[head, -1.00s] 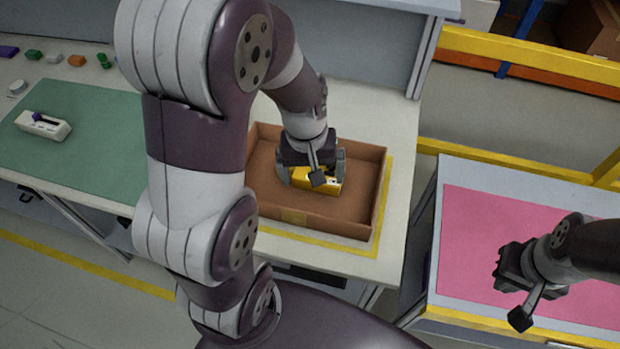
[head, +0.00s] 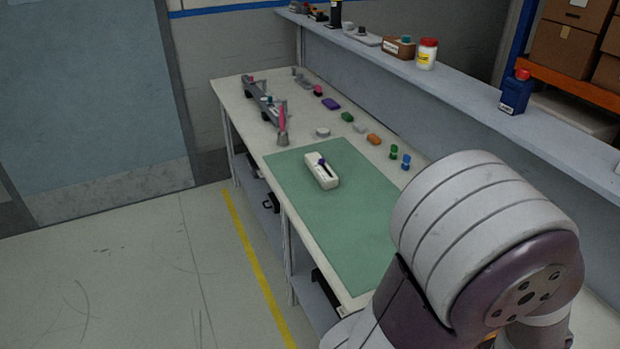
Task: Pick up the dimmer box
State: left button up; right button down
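A white oblong box with a dark purple knob on top, seemingly the dimmer box (head: 321,171), lies on the green mat (head: 345,235) on the workbench. Nothing touches it. Neither of my grippers is in this view. A large part of my own arm fills the lower right and hides the right part of the bench.
Small coloured parts, including a purple block (head: 331,104) and an orange block (head: 374,139), line the back of the bench. A grey fixture (head: 264,101) stands at the far end. A shelf (head: 440,78) runs behind, holding a white jar (head: 427,54) and blue bottle (head: 515,93).

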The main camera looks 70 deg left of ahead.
aim_at(327, 177)
jog(key=j+u, duration=0.1)
jog(key=u, duration=2.4)
jog(key=i+j+z, duration=0.25)
jog(key=i+j, duration=1.75)
jog(key=i, duration=0.05)
